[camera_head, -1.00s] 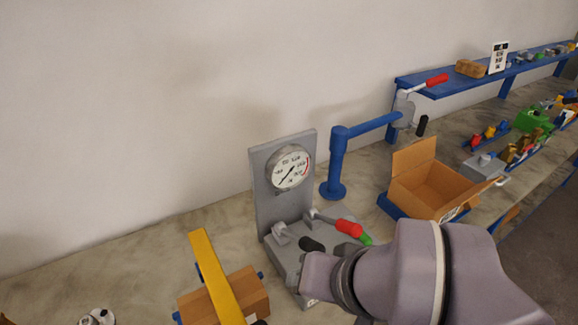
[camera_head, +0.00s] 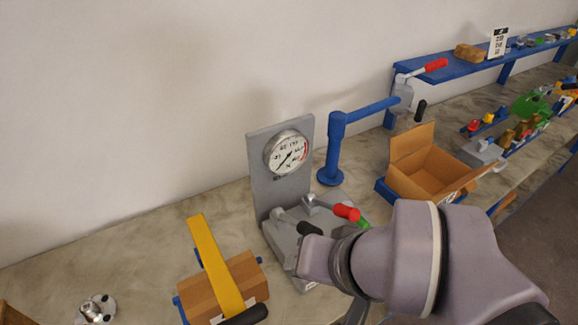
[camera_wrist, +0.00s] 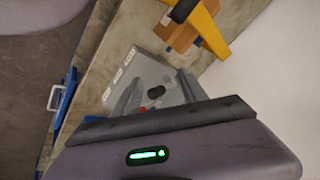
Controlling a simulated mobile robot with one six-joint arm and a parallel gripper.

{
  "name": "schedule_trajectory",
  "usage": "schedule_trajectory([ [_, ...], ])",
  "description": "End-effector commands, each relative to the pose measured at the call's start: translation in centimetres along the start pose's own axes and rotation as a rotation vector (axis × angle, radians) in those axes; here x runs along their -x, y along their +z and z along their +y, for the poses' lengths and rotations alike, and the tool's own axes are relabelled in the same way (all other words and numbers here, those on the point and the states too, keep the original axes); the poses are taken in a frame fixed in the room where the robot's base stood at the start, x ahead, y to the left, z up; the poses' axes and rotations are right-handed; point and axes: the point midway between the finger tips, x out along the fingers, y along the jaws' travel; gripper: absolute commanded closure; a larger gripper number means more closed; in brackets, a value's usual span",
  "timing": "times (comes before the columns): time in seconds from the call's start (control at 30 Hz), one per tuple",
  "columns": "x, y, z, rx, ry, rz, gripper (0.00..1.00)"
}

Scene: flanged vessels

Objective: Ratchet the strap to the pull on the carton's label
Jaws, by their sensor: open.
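A brown carton (camera_head: 203,294) sits at the lower left in the head view, crossed by a yellow bar (camera_head: 216,262) with a black grip (camera_head: 245,315). A white label shows at its lower front edge, too small to read. Beside it stands a grey fixture (camera_head: 282,160) with a round dial gauge (camera_head: 288,153), a black-tipped lever (camera_head: 309,228) and a red-tipped lever (camera_head: 346,212). I cannot make out the strap. My gripper (camera_wrist: 158,88) is open in the wrist view; a black knob (camera_wrist: 156,92) shows between its fingers, contact unclear. My arm hides its fingers in the head view.
A blue post (camera_head: 336,145) with a side arm stands behind the fixture. An open cardboard box (camera_head: 430,190) sits to the right, and a blue shelf (camera_head: 480,62) runs along the wall. A metal flange part (camera_head: 95,310) lies at the lower left.

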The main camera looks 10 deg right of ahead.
Motion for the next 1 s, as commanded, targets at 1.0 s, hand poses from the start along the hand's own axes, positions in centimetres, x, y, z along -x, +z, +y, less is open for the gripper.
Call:
schedule_trajectory([
  [1.0, 2.1, -3.0, -1.5, 0.093, 0.049, -0.063, 0.87],
])
